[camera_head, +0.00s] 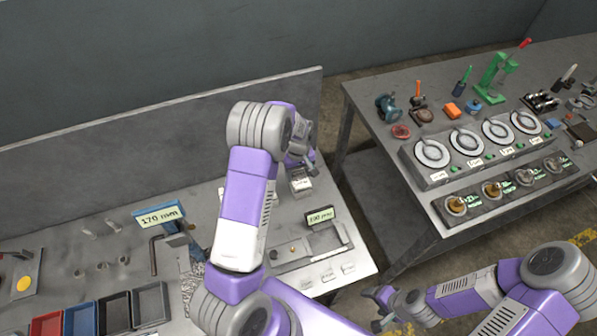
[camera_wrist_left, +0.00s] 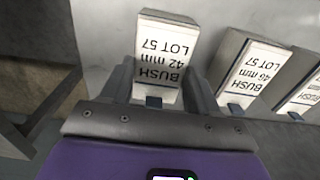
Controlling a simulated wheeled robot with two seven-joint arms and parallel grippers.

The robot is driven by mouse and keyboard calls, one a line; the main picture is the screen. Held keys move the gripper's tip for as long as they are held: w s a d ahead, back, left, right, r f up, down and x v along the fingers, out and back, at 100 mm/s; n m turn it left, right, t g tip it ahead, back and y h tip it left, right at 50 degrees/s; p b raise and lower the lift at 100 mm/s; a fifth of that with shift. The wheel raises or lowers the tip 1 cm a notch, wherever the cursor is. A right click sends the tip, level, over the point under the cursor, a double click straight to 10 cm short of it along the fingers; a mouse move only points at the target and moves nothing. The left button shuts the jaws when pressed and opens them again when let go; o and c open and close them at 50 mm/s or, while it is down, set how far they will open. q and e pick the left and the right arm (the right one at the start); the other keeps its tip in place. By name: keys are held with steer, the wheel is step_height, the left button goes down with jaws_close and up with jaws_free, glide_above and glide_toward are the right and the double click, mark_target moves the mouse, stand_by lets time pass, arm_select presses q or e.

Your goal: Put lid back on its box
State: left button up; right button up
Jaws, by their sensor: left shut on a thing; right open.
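In the left wrist view a small grey box (camera_wrist_left: 164,58) with a white label, "BUSH 42 mm LOT 57", lies between the two fingers of my left gripper (camera_wrist_left: 160,88). The gripper is shut on it; I cannot tell whether on its lid or its body. In the head view that gripper (camera_head: 301,163) is at the bench's far right corner, above a labelled box (camera_head: 300,184). A box labelled "BUSH 46 mm LOT 57" (camera_wrist_left: 250,72) and another labelled box (camera_wrist_left: 304,94) stand beside it. My right gripper (camera_head: 379,307) is open and empty, low in front of the benches.
The left bench (camera_head: 65,240) has a raised back panel, a "170 mm" sign (camera_head: 159,216), a second sign (camera_head: 320,216) and coloured bins (camera_head: 80,318). The right bench (camera_head: 370,150) carries round dials, cups and tools. A floor gap separates the benches.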

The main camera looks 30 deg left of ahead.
mark_target(299, 176)
arm_select(q)
steer(key=shift+f, duration=0.3)
steer(key=o, duration=1)
steer(key=shift+r+p, duration=0.4)
steer(key=shift+r, duration=0.25)
step_height(299, 176, up, 12)
steer(key=shift+p, duration=0.45)
